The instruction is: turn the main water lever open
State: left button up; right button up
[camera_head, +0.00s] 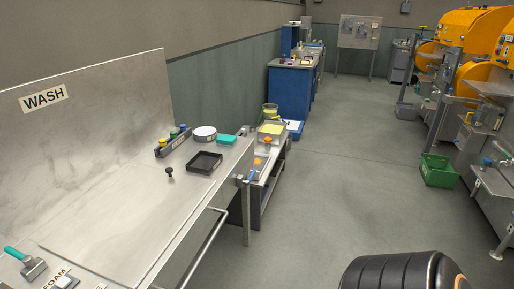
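I cannot tell for certain which part is the main water lever. A small blue handle (252,174) shows at the top of an upright pipe (246,208) by the right end of the steel wash bench (110,222). It is too small to tell whether it stands open or closed. A teal-handled tool or lever (18,254) shows at the near left corner of the bench. Neither of my grippers is in view. A black rounded part with an orange mark at the lower right is probably mine.
The bench holds a black tray (204,163), a white round dish (205,133), a teal block (227,140) and a small rack (173,145). A rail (207,246) runs along its front. A green crate (437,171) stands by orange machines at right. The middle floor is clear.

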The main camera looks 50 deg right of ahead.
aim_at(247, 182)
jog(key=i+l, duration=0.1)
jog(key=l, duration=1.15)
jog(key=i+l, duration=0.15)
jog(key=l, duration=0.5)
jog(key=i+l, duration=0.1)
jog(key=l, duration=1.15)
jog(key=i+l, duration=0.15)
jog(key=l, duration=0.5)
